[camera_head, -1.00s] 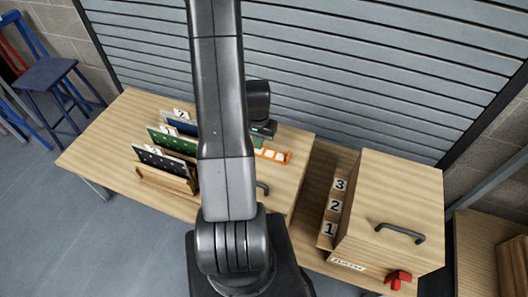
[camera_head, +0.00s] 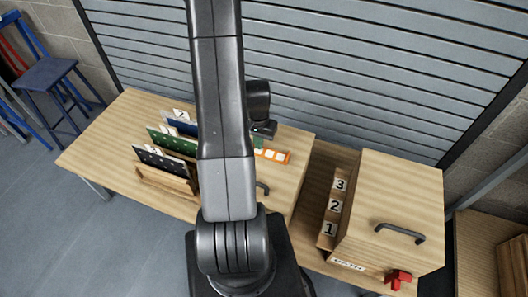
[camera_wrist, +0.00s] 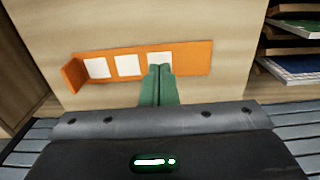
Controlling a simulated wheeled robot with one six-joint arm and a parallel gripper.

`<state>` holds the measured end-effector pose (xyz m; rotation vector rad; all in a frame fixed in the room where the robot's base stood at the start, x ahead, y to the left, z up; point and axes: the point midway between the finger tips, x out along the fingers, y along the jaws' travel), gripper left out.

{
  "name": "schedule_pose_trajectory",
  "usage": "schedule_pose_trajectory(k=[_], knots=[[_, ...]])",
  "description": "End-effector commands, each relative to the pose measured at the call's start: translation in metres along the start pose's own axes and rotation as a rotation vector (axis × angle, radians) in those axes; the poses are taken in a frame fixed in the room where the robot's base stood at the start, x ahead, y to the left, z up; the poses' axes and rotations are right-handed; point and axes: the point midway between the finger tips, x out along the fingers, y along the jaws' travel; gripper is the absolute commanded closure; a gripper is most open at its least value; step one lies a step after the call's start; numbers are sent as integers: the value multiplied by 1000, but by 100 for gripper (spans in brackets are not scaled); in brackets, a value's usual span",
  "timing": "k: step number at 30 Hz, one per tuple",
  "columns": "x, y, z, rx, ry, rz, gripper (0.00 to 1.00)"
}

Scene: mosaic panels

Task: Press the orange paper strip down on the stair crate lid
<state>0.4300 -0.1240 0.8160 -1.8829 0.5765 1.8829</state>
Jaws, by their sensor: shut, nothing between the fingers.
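The orange paper strip (camera_head: 276,156) with white squares lies on a pale wooden top (camera_head: 285,180). In the wrist view, the strip (camera_wrist: 190,61) runs across the wood and its left end (camera_wrist: 72,75) is bent up. My gripper (camera_wrist: 160,68) has its green fingers shut, with the tips over the strip's right-hand white square. I cannot tell for sure whether they touch it. In the head view my arm hides part of the strip.
Patterned panels (camera_head: 165,162) stand in wooden holders to the left. A slatted shutter (camera_head: 380,70) closes off the back. A blue stool (camera_head: 55,77) stands at the far left.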

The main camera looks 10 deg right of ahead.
Motion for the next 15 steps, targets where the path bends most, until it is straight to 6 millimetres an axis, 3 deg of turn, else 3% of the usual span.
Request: schedule_pose_trajectory(k=[15], knots=[[4, 0, 0, 0, 0, 0, 100]])
